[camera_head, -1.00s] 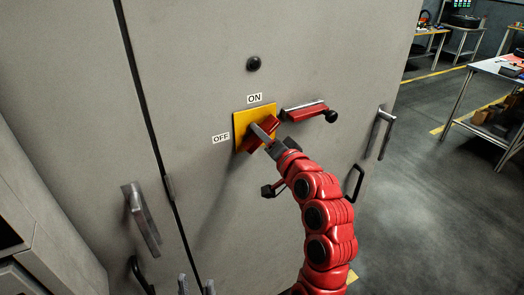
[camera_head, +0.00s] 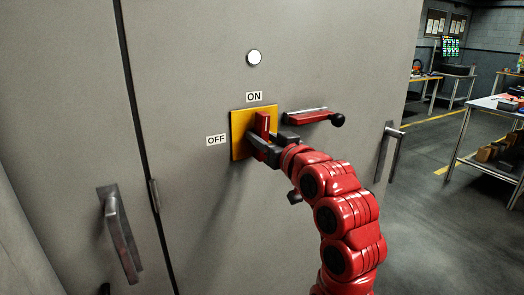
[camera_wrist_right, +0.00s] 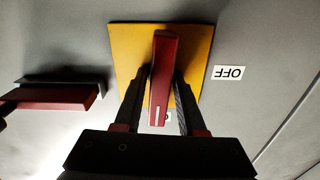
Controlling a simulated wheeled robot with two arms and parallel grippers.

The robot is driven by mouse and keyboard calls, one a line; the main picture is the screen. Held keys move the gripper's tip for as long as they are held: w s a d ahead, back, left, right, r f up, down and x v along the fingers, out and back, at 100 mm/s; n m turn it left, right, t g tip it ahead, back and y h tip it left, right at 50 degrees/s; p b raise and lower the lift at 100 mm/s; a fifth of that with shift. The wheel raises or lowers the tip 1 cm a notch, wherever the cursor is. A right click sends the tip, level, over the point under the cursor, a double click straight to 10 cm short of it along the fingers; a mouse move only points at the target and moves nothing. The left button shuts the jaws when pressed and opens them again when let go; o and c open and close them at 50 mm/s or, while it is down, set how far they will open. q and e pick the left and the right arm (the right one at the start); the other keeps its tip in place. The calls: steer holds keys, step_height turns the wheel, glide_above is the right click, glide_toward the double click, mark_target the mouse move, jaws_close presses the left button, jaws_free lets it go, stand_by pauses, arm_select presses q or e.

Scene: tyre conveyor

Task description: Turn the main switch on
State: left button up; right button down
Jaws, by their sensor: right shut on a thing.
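The main switch is a red handle (camera_head: 262,124) on a yellow plate (camera_head: 239,119) on the grey cabinet. The handle stands upright, its top towards the ON label (camera_head: 254,97); the OFF label (camera_head: 216,140) is at the left. A round lamp (camera_head: 254,57) above the plate is white. My right gripper (camera_head: 262,143) is shut on the red handle. In the right wrist view the handle (camera_wrist_right: 163,70) lies between the two fingers (camera_wrist_right: 158,103). My left gripper is not in view.
A red lever with a black knob (camera_head: 309,117) is just right of the switch. Cabinet door handles (camera_head: 118,235) are at the lower left and at the right (camera_head: 388,152). Tables (camera_head: 492,106) stand at the far right, with open floor before them.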

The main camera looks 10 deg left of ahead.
steer(key=shift+f+n+b, duration=0.15)
steer(key=shift+n+b, duration=0.3)
steer(key=shift+n, duration=0.05)
steer(key=c, duration=0.7)
jaws_free()
steer(key=b+v, duration=0.3)
steer(key=v, duration=1.4)
steer(key=shift+s, duration=0.15)
